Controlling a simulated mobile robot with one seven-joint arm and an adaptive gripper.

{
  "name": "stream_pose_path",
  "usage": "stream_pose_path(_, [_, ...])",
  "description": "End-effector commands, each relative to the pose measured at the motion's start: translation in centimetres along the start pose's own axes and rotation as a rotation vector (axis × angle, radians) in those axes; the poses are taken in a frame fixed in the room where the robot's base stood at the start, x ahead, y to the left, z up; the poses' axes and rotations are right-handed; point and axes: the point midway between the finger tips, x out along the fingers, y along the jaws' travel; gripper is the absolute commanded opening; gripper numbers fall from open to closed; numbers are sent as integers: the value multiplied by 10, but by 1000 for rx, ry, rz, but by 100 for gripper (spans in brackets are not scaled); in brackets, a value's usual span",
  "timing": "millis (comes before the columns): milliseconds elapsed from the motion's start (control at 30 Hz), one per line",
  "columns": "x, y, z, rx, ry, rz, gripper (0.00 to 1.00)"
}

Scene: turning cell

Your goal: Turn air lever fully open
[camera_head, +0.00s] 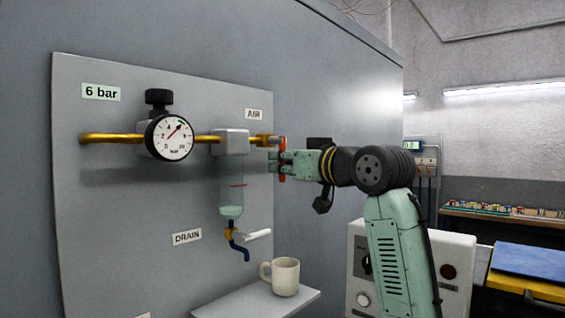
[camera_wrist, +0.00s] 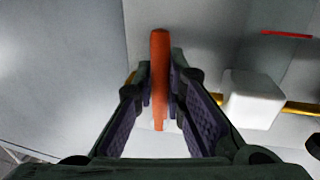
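The air lever is a red-orange bar standing about upright (camera_head: 282,158) at the right end of the brass pipe, just right of the AIR label (camera_head: 254,114). My gripper (camera_head: 274,163) is at the lever, reaching in from the right. In the wrist view the lever (camera_wrist: 160,75) runs lengthwise between my two fingers (camera_wrist: 162,95), one on each side. Their tips are very close to it; I cannot tell whether both press on it. Part of the lever is hidden behind the fingers in the head view.
A pressure gauge (camera_head: 173,138) and a filter bowl (camera_head: 231,190) sit on the panel (camera_head: 100,230). Below are a white-handled drain lever (camera_head: 258,235) and a mug (camera_head: 286,277) on a shelf (camera_head: 225,308). A control box (camera_head: 455,262) stands at the right.

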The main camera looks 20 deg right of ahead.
Motion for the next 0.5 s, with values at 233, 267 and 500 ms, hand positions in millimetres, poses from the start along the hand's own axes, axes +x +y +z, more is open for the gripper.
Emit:
stream_pose_path(233, [0, 0, 0, 0, 0, 0, 0])
stream_pose_path(267, [0, 0, 0, 0, 0, 0, 0])
stream_pose_path(500, [0, 0, 0, 0, 0, 0, 0])
